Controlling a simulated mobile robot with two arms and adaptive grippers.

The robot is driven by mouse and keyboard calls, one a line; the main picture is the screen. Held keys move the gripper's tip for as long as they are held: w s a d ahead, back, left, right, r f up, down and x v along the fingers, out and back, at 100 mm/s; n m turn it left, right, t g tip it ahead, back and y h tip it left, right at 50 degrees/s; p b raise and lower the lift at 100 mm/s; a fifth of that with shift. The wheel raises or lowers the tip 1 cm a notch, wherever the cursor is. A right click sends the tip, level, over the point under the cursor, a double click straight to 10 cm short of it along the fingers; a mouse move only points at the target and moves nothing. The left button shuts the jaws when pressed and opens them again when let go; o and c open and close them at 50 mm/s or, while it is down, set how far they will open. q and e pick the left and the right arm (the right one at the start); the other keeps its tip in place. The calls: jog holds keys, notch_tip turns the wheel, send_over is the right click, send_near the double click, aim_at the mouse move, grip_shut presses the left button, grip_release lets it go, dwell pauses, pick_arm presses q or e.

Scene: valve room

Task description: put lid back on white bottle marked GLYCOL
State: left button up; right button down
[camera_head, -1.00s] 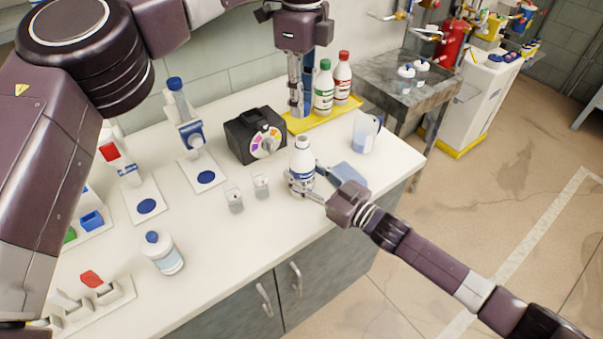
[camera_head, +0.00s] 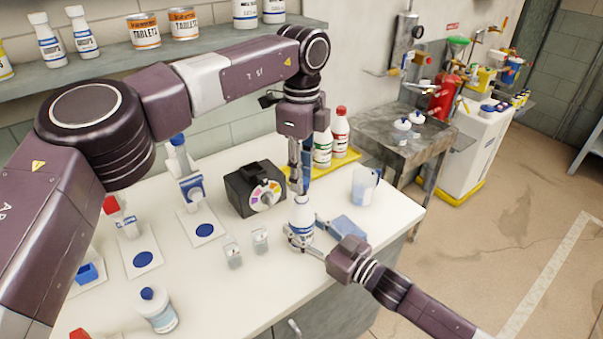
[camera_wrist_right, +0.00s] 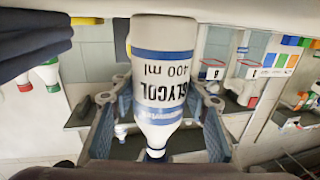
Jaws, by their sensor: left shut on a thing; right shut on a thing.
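The white bottle marked GLYCOL (camera_head: 302,215) stands upright near the counter's front right, with a blue band on its label. My right gripper (camera_head: 303,238) is shut around its body from the right. The right wrist view shows the bottle (camera_wrist_right: 165,75) upside down, between the two fingers of my right gripper (camera_wrist_right: 157,125).
A clear jug (camera_head: 364,187) and a yellow tray (camera_head: 346,158) with bottles are behind right.

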pick_arm(q)
jog(key=shift+f, duration=0.1)
jog(key=shift+f, duration=0.8)
jog(key=shift+f, duration=0.55)
